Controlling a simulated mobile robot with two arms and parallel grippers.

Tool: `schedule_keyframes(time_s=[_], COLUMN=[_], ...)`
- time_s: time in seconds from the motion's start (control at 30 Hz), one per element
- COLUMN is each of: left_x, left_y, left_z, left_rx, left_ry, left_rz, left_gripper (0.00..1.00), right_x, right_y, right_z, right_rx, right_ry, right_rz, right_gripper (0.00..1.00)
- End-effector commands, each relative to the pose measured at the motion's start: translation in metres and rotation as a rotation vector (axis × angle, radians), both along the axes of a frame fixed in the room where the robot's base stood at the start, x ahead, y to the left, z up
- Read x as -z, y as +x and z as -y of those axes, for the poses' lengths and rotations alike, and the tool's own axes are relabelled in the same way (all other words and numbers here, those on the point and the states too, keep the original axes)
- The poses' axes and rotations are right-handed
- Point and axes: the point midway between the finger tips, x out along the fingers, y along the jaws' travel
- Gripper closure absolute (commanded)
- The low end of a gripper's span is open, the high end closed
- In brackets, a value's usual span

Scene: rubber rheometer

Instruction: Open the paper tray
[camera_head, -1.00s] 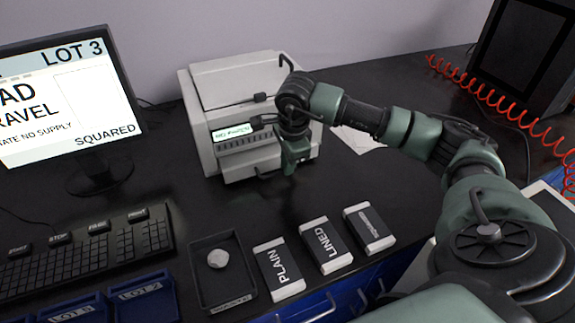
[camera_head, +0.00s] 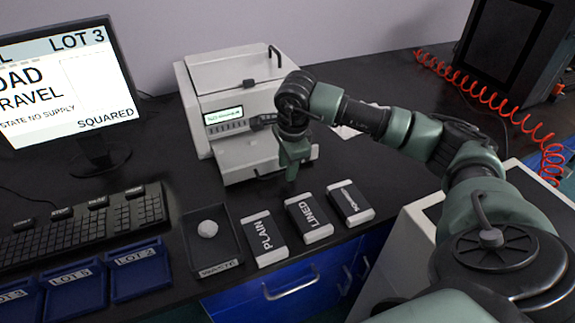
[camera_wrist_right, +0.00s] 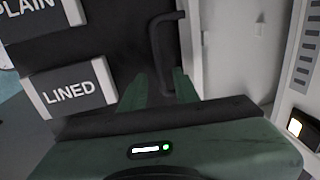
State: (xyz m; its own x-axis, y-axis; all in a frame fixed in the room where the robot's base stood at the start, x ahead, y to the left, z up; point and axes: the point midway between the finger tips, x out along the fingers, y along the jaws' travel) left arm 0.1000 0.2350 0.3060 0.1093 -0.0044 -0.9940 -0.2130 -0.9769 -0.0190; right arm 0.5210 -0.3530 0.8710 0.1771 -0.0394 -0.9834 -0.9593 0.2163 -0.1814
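The white printer-like machine (camera_head: 235,78) stands at the back of the black bench. Its paper tray (camera_head: 262,160) sticks out at the bottom front, toward me. The tray's dark bar handle (camera_wrist_right: 158,45) shows in the right wrist view, beside the white tray front. My right gripper (camera_head: 292,172) points down at the tray front; its fingers also show in the right wrist view (camera_wrist_right: 158,88). They are apart, and the handle's near end lies between them, close to the right finger. Contact cannot be told. My left gripper is not in view.
PLAIN (camera_head: 265,238), LINED (camera_head: 309,218) and SQUARED (camera_head: 350,204) packs lie in front of the machine, close to the tray. A black waste tray (camera_head: 218,267) with a crumpled ball, a keyboard (camera_head: 85,227) and a monitor (camera_head: 62,90) are to the left.

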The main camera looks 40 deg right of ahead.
Motion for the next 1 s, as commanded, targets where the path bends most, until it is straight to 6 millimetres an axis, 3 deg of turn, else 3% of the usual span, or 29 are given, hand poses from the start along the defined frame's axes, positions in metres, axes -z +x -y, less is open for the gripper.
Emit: schedule_keyframes(time_s=[0.2, 0.53, 1.0], left_x=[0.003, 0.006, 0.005], left_y=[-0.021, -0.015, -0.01], left_z=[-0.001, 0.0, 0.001], left_rx=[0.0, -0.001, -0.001], left_ry=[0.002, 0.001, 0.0], left_rz=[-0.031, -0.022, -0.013], left_gripper=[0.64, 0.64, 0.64], right_x=[-0.018, -0.069, -0.077], right_y=[-0.002, -0.012, -0.014], right_z=[-0.001, -0.003, -0.003], right_rx=[0.0, 0.0, 0.0], right_ry=[0.0, 0.001, 0.0], right_rz=[0.004, 0.002, 0.0], right_gripper=[0.69, 0.69, 0.69])
